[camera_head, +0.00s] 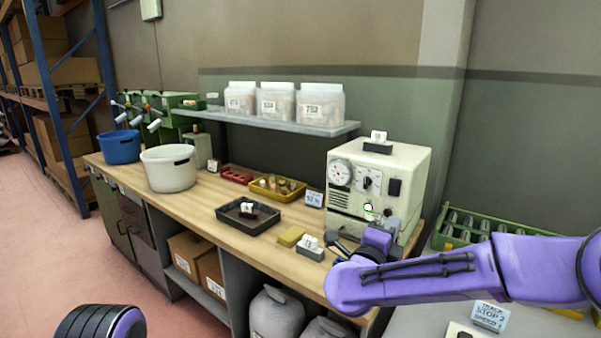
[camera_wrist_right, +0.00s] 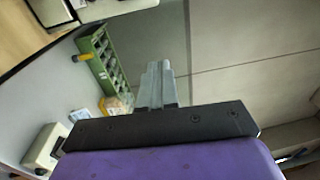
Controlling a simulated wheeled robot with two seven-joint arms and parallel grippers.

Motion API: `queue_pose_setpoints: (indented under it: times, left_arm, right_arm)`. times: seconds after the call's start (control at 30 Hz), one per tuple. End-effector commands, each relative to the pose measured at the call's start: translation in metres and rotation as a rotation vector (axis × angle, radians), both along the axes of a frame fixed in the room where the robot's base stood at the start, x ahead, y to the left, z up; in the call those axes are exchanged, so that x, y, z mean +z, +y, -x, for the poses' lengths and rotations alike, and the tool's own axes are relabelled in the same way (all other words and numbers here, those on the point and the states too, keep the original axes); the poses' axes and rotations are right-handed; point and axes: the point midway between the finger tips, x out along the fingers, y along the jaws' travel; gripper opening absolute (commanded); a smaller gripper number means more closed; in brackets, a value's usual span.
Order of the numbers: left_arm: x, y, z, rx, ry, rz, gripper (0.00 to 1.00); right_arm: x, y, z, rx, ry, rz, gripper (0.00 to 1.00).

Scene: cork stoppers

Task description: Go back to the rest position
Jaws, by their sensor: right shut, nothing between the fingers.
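My right arm (camera_head: 440,272) comes in from the right of the head view, bent in front of the bench. My right gripper (camera_head: 388,220) is in front of the cream machine (camera_head: 415,165), and I cannot tell from the head view whether it touches it. In the right wrist view the two grey fingers of the right gripper (camera_wrist_right: 158,82) are together, shut and empty, with open space and a wall beyond. At the bottom left of the head view a dark, rounded part of my left arm shows; my left gripper is not in view.
The wooden bench (camera_head: 275,240) carries a blue pot (camera_head: 120,147), a white pot (camera_head: 168,168), a black tray (camera_head: 247,216) and a yellow tray (camera_head: 277,188). A green crate (camera_head: 475,222), also in the right wrist view (camera_wrist_right: 105,62), stands right of the machine.

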Motion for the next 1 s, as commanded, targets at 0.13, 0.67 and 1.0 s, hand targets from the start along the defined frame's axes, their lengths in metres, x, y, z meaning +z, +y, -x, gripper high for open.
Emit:
queue_pose_setpoints:
  times: [0.13,0.67,1.0]
  left_arm:
    - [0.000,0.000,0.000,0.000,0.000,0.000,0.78]
    - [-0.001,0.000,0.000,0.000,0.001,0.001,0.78]
    - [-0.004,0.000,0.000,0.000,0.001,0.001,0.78]
  right_arm:
    - [-0.004,0.016,-0.006,0.079,0.031,0.040,0.00]
    - [-0.155,0.037,0.026,0.395,0.441,0.347,0.00]
    - [-0.362,-0.013,0.177,0.675,1.072,0.551,0.00]
